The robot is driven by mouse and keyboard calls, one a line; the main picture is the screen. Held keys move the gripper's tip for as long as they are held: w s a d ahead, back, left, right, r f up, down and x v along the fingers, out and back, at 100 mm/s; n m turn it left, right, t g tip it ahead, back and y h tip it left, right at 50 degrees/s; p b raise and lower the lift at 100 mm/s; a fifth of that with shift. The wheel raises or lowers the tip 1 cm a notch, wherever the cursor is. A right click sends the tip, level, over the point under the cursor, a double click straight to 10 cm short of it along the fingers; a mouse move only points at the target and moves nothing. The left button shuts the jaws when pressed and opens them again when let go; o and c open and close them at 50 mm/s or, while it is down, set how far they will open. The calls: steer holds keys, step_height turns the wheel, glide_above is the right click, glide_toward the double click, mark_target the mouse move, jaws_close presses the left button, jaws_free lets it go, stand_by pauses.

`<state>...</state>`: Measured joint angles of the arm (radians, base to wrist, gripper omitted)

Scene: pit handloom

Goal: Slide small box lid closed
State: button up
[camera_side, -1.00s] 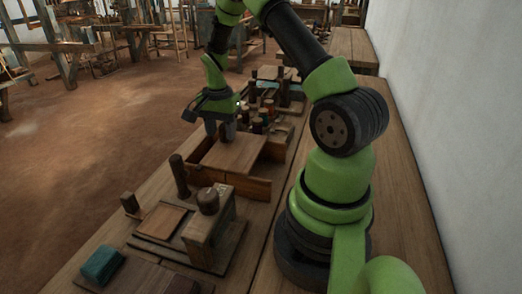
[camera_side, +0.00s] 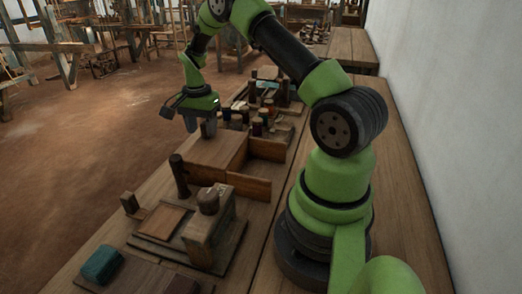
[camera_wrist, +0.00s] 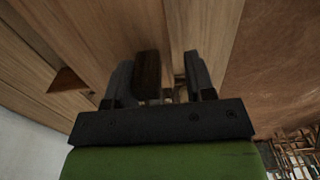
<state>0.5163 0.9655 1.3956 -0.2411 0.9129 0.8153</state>
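The small box is wooden, and its front wall (camera_side: 248,186) faces the side camera. Its flat wooden lid (camera_side: 217,149) lies across the left part of the box, with a side wall (camera_side: 266,148) visible to the right. My gripper (camera_side: 200,127) is over the far left end of the lid, pointing down. In the wrist view, the fingers of my gripper (camera_wrist: 160,80) are apart. A dark brown upright piece (camera_wrist: 147,72) stands between them, close to the left finger and clear of the right one. Contact between fingers and lid cannot be told.
A dark peg (camera_side: 179,176) stands just left of the box. Nearer are a wooden block with a round knob (camera_side: 208,200), a shallow tray (camera_side: 163,221) and a teal block (camera_side: 101,264). Several spools (camera_side: 258,126) stand behind the box. The bench (camera_side: 395,190) right of my base is clear.

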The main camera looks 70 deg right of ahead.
steer(key=shift+s, duration=0.1)
stand_by(0.3)
steer(key=shift+s, duration=0.3)
steer(key=shift+o, duration=0.8)
steer(key=shift+r, duration=3.2)
